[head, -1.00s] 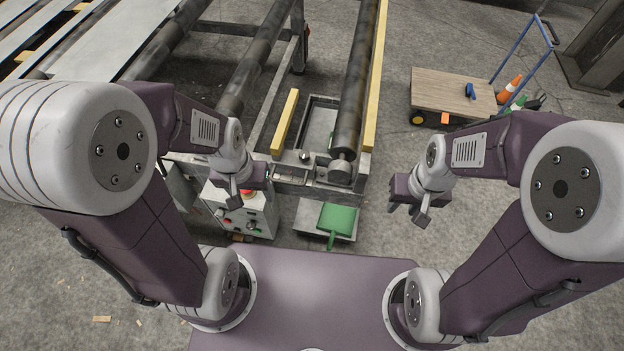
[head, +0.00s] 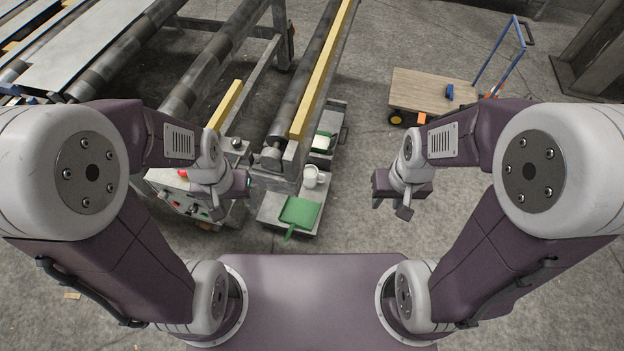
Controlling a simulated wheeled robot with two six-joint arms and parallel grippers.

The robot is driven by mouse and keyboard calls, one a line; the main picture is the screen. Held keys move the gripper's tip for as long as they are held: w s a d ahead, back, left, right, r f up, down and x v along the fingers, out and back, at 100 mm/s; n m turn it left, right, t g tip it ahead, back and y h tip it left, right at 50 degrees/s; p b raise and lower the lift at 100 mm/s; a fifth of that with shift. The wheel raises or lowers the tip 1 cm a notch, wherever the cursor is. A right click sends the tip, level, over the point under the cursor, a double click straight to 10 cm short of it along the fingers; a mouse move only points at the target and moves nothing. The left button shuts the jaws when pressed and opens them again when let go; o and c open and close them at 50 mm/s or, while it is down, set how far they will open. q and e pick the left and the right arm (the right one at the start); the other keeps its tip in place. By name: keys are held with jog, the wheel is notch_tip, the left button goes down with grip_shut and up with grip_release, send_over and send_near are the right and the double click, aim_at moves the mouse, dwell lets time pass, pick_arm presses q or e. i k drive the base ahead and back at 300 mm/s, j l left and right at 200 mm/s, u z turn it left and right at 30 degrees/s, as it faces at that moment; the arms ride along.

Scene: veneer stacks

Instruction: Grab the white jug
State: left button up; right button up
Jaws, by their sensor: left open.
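A small white jug (head: 311,177) stands on the grey metal ledge at the end of the roller machine, behind a green dustpan-like piece (head: 299,212). My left gripper (head: 220,205) hangs to the left of the jug, over the control box, apart from the jug and open with nothing seen in it. My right gripper (head: 402,207) hangs over bare floor to the right of the jug, well apart from it. Its jaws are too small and turned away to tell whether they are open.
The control box (head: 187,202) with a red button is below my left gripper. A long roller (head: 305,85) and yellow rail (head: 325,70) run back from the ledge. A wooden cart (head: 432,91) stands at the back right. Floor between ledge and cart is clear.

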aim_at(311, 174)
jog(key=i+l+u, duration=0.25)
jog(key=u, duration=0.2)
jog(key=i+l+u, duration=0.2)
jog(key=l+u, duration=0.25)
jog(key=i+l+u, duration=0.15)
jog(key=l+u, duration=1.15)
jog(key=l, duration=0.2)
jog(key=l+u, duration=0.45)
jog(key=k+l+u, duration=0.25)
jog(key=l+u, duration=0.2)
jog(key=k+l+u, duration=0.2)
jog(key=l+u, duration=0.25)
